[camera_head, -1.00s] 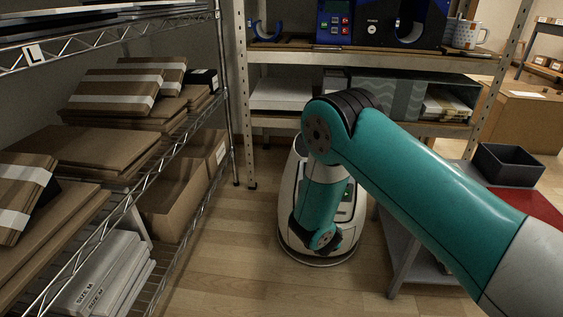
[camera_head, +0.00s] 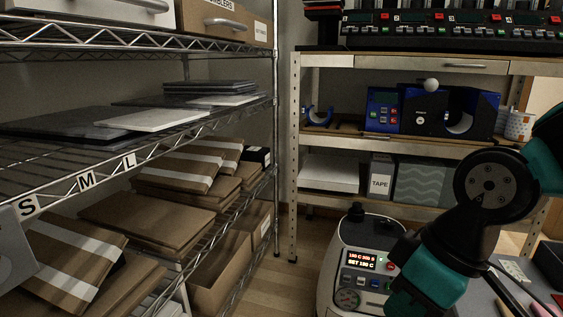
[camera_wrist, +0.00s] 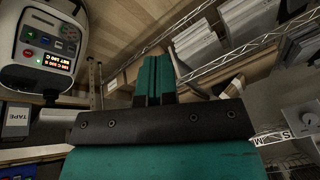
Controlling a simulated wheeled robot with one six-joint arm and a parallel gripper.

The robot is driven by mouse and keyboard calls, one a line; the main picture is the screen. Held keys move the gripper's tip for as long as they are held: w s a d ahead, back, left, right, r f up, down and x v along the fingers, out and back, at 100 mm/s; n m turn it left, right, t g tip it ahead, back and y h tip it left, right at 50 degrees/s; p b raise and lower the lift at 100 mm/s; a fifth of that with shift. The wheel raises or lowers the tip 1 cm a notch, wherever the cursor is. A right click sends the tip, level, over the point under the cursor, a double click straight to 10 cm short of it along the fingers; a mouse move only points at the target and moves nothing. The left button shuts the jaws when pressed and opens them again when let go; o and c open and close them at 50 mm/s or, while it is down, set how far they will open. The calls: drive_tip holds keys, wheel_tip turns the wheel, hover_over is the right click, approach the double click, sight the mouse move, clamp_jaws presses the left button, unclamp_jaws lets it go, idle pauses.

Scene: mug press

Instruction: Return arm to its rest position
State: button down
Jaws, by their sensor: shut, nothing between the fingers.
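My gripper (camera_wrist: 153,82) shows in the wrist view. Its two teal fingers point up the picture, side by side and shut, with nothing between them. In the head view my teal and black arm is folded at the lower right, in front of the shelving. I cannot clearly make out the fingertips there. A patterned mug (camera_head: 518,125) stands on the middle shelf at the right, beside the blue mug press (camera_head: 425,112). The gripper is apart from both.
A white machine (camera_head: 358,262) with a lit display stands on the floor close to my arm; it also shows in the wrist view (camera_wrist: 45,45). Wire shelving (camera_head: 150,150) with flat boxes runs along the left. A grey table (camera_head: 515,270) lies at the lower right.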

drive_tip(key=s+r+m, duration=0.2)
drive_tip(key=s+r, duration=0.1)
drive_tip(key=s, duration=0.3)
wheel_tip(320, 180, up, 38)
drive_tip(key=p, duration=3.8)
drive_tip(key=shift+w+d+g, duration=0.15)
drive_tip(key=shift+g, duration=0.25)
